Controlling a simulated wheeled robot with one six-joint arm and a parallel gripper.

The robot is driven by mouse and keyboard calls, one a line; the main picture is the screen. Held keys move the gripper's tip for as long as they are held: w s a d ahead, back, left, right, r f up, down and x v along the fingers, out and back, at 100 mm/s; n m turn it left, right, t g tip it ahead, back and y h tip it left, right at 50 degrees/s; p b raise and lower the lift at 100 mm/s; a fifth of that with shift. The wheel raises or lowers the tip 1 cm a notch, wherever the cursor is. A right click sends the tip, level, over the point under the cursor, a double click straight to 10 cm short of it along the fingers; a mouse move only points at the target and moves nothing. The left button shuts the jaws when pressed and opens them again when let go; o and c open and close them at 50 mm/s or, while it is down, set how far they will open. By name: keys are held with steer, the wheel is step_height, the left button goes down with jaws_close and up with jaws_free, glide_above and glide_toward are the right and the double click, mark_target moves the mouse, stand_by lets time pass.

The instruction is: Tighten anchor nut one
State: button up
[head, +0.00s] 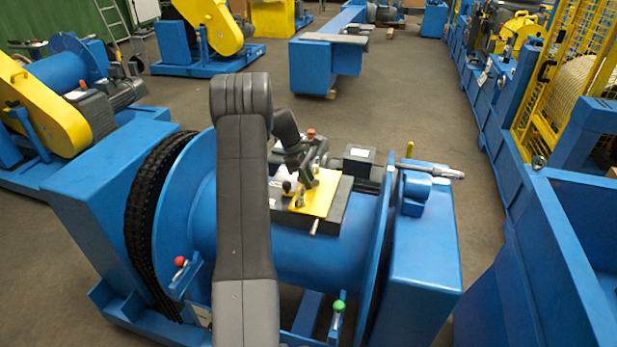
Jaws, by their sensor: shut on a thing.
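My arm rises across the middle of the head view and bends down over the blue winch drum (315,255). My gripper (303,190) is small and partly hidden, low over a yellow plate (322,196) on a dark block on top of the drum. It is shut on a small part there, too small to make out. A short pale rod (315,226) sticks out at the plate's front edge. No anchor nut can be told apart at this size. A long silver tool (432,171) lies across the blue bracket on the right end housing.
A black chain (150,220) wraps the drum's left end. Levers with a red knob (180,261) and a green knob (339,305) stand at the front. A yellow mesh guard (560,80) is at right. Open floor (420,90) lies behind the winch.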

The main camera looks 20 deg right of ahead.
steer(key=o, duration=0.6)
steer(key=shift+o, duration=0.2)
steer(key=v, duration=1.4)
steer(key=shift+b, duration=0.4)
steer(key=shift+w+d+f, duration=0.1)
steer(key=x, duration=1.4)
steer(key=shift+p, duration=0.3)
steer(key=shift+n+b, duration=0.3)
steer(key=shift+n, duration=0.2)
